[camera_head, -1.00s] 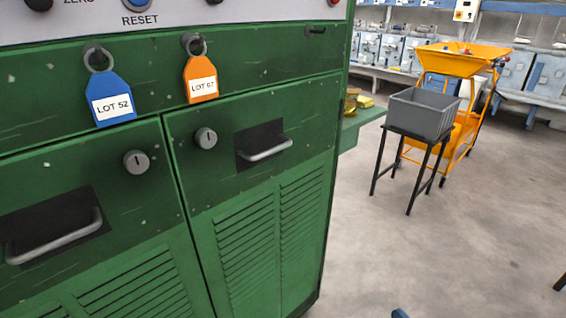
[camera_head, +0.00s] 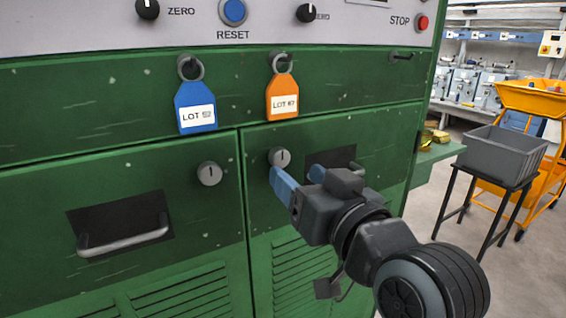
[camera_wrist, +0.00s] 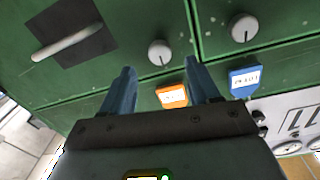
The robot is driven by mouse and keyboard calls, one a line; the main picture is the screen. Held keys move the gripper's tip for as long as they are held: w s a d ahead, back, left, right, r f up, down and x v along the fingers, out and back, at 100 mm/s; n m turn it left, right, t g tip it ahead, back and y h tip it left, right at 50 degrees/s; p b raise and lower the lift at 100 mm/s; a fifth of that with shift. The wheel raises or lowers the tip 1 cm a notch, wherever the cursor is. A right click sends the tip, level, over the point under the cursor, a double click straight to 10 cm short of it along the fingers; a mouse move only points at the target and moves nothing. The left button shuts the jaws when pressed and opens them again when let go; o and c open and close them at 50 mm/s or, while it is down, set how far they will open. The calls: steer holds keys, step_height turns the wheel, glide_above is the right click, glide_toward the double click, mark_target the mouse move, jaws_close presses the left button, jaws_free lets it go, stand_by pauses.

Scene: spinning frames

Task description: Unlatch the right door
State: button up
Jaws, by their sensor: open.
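The right door (camera_head: 395,130) is green and closed. Its round silver latch (camera_head: 279,157) has an upright slot and sits at the door's upper left corner. In the wrist view, which is turned over, this latch (camera_wrist: 159,53) shows between and beyond my blue fingertips. My gripper (camera_head: 293,170) is open and empty in front of the right door. One finger appears just below the latch, the other over the door's handle recess (camera_head: 345,156); contact cannot be told. The right handle (camera_wrist: 67,44) is clear in the wrist view but mostly hidden in the head view.
The left door (camera_head: 120,175) has its own latch (camera_head: 209,173) and handle (camera_head: 123,240). A blue tag (camera_head: 195,105) and an orange tag (camera_head: 282,97) hang above the doors. A grey bin (camera_head: 505,150) on a black stand is at the right, with open floor near it.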

mark_target(282, 162)
steer(key=x, duration=0.6)
steer(key=shift+w+a+p, duration=0.15)
steer(key=shift+w+p, duration=0.1)
steer(key=shift+p, duration=0.1)
steer(key=shift+c, duration=0.2)
jaws_close()
